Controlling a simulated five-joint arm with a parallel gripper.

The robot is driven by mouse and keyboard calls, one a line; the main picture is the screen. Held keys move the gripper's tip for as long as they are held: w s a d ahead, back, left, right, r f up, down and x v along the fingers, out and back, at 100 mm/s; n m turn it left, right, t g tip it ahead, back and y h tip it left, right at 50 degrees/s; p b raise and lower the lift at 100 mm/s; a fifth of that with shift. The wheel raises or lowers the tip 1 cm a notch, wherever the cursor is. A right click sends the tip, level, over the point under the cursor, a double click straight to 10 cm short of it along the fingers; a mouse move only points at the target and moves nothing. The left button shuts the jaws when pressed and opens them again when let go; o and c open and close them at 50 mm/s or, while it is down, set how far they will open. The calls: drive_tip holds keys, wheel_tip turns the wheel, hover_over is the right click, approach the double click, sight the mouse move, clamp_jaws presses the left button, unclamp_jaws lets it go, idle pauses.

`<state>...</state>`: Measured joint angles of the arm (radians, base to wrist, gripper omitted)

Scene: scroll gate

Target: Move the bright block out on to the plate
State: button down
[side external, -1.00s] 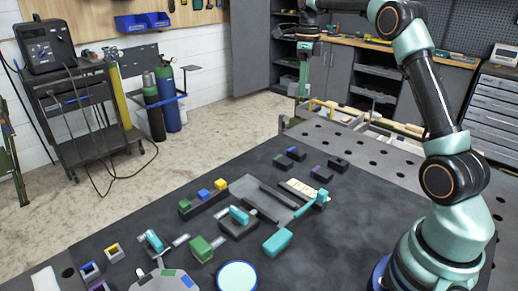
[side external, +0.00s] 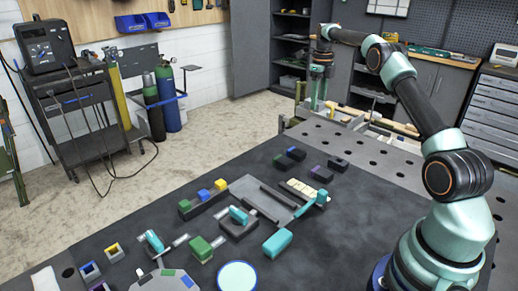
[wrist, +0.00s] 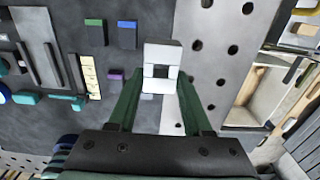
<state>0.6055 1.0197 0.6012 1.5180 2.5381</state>
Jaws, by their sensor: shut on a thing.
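My gripper (wrist: 159,74) has its two green fingers on either side of a pale block (wrist: 163,52) with a dark square opening. In the side view my gripper (side external: 317,95) hangs high beyond the far table edge, and the held piece is not clear there. A round light-blue plate (side external: 237,276) with a blue rim lies at the front of the dark mat. A bright cyan block (side external: 277,243) sits right of it. A yellow block (side external: 220,185) stands on a dark rail. I cannot tell which is the bright block meant.
A grey slab (side external: 243,188) with dark bars and a cyan-handled part (side external: 312,199) occupy the mat's middle. Green (wrist: 94,22), blue (wrist: 127,28) and purple (wrist: 115,73) blocks lie nearby. A perforated metal surface (wrist: 219,60) adjoins the mat. The mat's right front is clear.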

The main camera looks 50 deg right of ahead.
sight(312, 151)
wheel_tip(312, 151, down, 16)
idle(0.6)
drive_tip(key=shift+f, duration=0.15)
drive_tip(key=shift+c, duration=1.6)
unclamp_jaws()
drive_tip(key=shift+f, duration=0.1)
